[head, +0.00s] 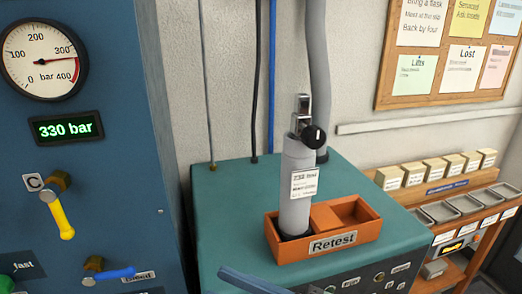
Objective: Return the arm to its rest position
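My gripper is not in this view, and no part of my arm can be made out for sure. A grey cylinder (296,205) with a silver top, a black knob (314,137) and a white printed tag (304,183) stands upright in the left part of an orange tray (340,252) labelled "Retest". Nothing is seen holding it. The right compartment of the tray looks empty. The tray sits on a teal bench cabinet (225,205).
A blue panel at left has a gauge (44,58), a "330 bar" display (66,128), a yellow lever (61,215) and a blue lever (108,273). A blue bar (258,282) juts in at the bottom. Shelves with boxes and metal trays (440,212) stand at right.

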